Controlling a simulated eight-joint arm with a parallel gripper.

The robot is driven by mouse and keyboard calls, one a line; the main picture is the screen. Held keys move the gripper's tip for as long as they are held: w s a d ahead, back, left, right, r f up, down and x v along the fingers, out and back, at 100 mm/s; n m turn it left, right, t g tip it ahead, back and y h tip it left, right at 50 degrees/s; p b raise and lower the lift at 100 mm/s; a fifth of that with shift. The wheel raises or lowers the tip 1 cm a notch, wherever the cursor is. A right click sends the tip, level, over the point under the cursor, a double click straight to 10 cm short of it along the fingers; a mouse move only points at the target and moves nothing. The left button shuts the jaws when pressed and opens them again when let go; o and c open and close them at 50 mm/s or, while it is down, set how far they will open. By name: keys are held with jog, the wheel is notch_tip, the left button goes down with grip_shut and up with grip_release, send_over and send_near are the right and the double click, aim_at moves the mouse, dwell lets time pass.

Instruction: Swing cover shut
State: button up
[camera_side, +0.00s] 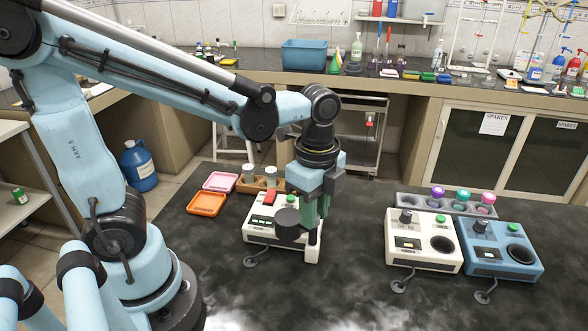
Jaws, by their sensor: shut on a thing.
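A white bench device (258,223) with a red switch and a green button stands on the dark bench, in the middle of the view. A dark round cover (287,217) shows at its right part, beside my fingers. My gripper (311,222) points down at the device's right side. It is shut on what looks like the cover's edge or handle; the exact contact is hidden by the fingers. The cover's hinge and the opening under it are hard to make out, so I cannot tell how far it stands open.
A white device (415,258) and a blue device (505,262) with round wells stand to the right. Behind them is a grey rack (412,201) with coloured caps. An orange tray (206,204) and a pink tray (220,182) lie to the left. The front bench is clear.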

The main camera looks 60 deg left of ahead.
jog(key=m, duration=0.7)
dwell(0.3)
jog(key=o, duration=1.4)
jog(key=shift+r, duration=3.5)
